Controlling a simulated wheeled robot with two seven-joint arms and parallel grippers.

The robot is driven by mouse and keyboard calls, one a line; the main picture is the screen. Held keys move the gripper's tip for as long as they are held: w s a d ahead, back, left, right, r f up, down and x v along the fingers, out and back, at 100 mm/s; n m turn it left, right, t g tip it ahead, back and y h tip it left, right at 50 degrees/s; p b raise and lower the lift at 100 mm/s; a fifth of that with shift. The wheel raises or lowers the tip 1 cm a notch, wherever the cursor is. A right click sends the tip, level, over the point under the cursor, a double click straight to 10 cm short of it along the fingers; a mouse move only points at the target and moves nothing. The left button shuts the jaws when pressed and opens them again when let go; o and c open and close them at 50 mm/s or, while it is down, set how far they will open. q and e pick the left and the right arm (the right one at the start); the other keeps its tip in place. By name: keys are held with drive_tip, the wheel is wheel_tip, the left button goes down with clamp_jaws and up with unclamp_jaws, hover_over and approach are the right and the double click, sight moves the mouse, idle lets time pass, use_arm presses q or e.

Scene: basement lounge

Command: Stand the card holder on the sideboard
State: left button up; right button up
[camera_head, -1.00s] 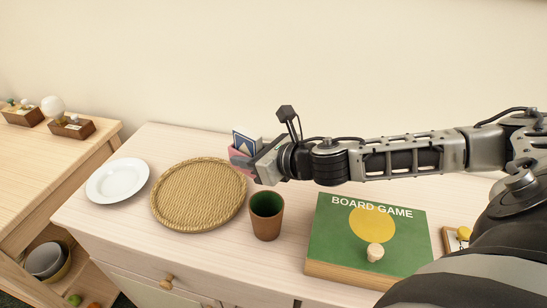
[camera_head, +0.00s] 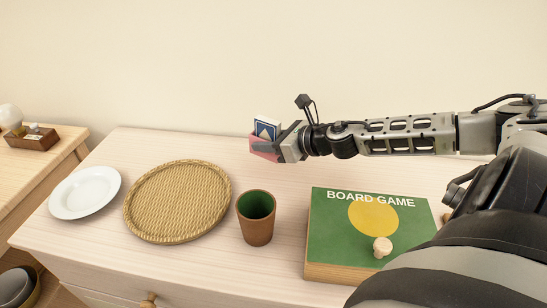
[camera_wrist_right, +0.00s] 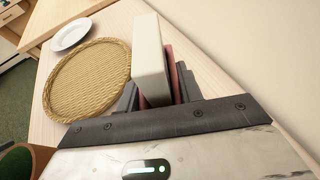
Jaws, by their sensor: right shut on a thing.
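The card holder (camera_head: 259,150) is pink, with a blue-and-white card (camera_head: 267,128) standing in it. It looks upright, near the back of the pale wooden sideboard (camera_head: 223,260). My right gripper (camera_head: 281,148) is shut on it from the right. I cannot tell whether its base touches the top. In the right wrist view the pink holder (camera_wrist_right: 176,76) is between the dark fingers, partly hidden by a cream-white block-like face (camera_wrist_right: 150,58). My left gripper is not in view.
A woven tray (camera_head: 178,202), a white plate (camera_head: 85,192) and a brown cup (camera_head: 256,219) with a green inside stand left and front. A green board game box (camera_head: 330,233) with a small pale knob-shaped piece (camera_head: 382,247) lies on the right. The back strip left of the holder is clear.

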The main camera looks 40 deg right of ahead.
drive_tip(key=shift+w+d+f, duration=0.1)
drive_tip(key=shift+d+f, duration=0.55)
drive_tip(key=shift+f, duration=0.05)
drive_tip(key=f, duration=0.3)
drive_tip(key=shift+d, duration=0.35)
drive_tip(key=shift+f, duration=0.4)
drive_tip(key=shift+f, duration=0.1)
drive_tip(key=o, duration=0.6)
drive_tip(key=shift+f, duration=0.1)
drive_tip(key=shift+c, duration=0.2)
drive_tip(key=o, duration=0.4)
